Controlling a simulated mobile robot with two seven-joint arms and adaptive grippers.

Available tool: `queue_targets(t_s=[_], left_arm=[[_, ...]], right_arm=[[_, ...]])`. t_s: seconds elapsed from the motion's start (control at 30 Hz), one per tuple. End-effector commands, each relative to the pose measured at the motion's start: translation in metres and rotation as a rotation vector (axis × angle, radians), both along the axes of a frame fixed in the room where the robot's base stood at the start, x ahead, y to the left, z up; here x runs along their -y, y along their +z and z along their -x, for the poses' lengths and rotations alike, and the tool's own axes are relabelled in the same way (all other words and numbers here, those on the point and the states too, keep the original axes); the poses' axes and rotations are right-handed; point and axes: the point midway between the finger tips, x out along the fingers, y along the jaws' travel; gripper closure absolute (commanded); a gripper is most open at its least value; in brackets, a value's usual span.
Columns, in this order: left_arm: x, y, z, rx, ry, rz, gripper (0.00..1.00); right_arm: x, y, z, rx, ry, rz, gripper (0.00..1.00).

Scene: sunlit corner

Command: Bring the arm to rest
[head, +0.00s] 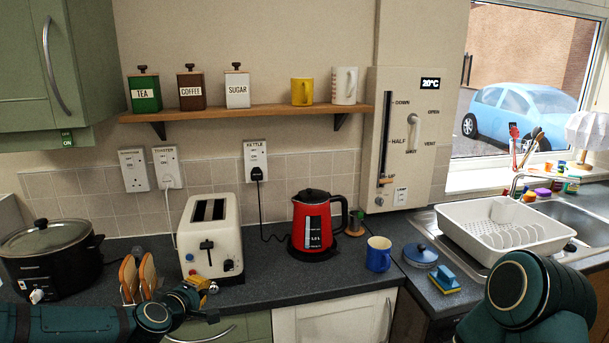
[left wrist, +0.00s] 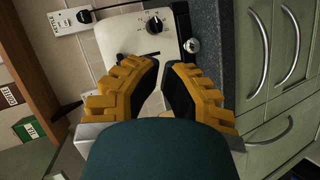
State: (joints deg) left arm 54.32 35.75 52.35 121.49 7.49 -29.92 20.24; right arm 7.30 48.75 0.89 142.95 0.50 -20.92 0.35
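My left arm comes in low from the left in the head view. Its gripper (head: 197,288), with yellow fingers, is just in front of the toaster's lower front, above the counter edge. In the left wrist view the two yellow fingers (left wrist: 165,68) stand apart with a gap and nothing held between them. The cream toaster (head: 212,238) shows beyond the fingertips in the left wrist view (left wrist: 125,40); I cannot tell whether they touch it. My right arm shows at the lower right of the head view, but its gripper is out of the picture.
A toast rack (head: 139,279) stands close to the left gripper. A black slow cooker (head: 50,256) is at the far left. A red kettle (head: 313,222), blue mug (head: 378,255) and white dish rack (head: 500,232) stand to the right.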

Motion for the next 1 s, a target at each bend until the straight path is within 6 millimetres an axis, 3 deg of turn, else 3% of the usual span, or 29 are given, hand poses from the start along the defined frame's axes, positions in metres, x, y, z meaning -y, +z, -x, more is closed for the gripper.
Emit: queue_targets(t_s=[0.03, 0.1, 0.17, 0.3, 0.4, 0.5, 0.6, 0.7, 0.8, 1.0], left_arm=[[0.027, -0.027, 0.011, -0.053, -0.072, -0.028, 1.00], [0.056, -0.062, 0.029, -0.122, -0.163, -0.075, 1.00], [0.078, -0.092, 0.048, -0.181, -0.245, -0.118, 1.00], [0.124, -0.156, 0.106, -0.320, -0.450, -0.229, 1.00], [0.146, -0.196, 0.156, -0.420, -0.607, -0.320, 1.00], [0.154, -0.226, 0.203, -0.508, -0.744, -0.408, 1.00], [0.153, -0.244, 0.240, -0.575, -0.847, -0.477, 1.00], [0.150, -0.254, 0.262, -0.616, -0.910, -0.523, 1.00], [0.147, -0.258, 0.273, -0.637, -0.939, -0.544, 1.00], [0.147, -0.258, 0.274, -0.640, -0.942, -0.545, 1.00]], right_arm=[[0.000, 0.000, 0.000, 0.000, 0.000, 0.000, 0.61], [0.000, 0.000, 0.000, 0.001, 0.000, 0.000, 0.61], [0.000, 0.000, 0.000, 0.001, 0.000, 0.000, 0.61], [0.000, 0.000, 0.000, 0.000, 0.000, 0.000, 0.61], [0.000, 0.000, 0.000, 0.000, 0.000, 0.000, 0.61], [0.000, 0.000, 0.000, 0.000, 0.000, 0.000, 0.61], [0.000, 0.000, 0.000, 0.000, 0.000, 0.000, 0.61], [0.000, 0.000, 0.000, 0.000, 0.000, 0.000, 0.61], [0.000, 0.000, 0.000, 0.001, 0.000, 0.000, 0.61], [0.000, 0.000, 0.000, 0.001, 0.000, 0.000, 0.61]])
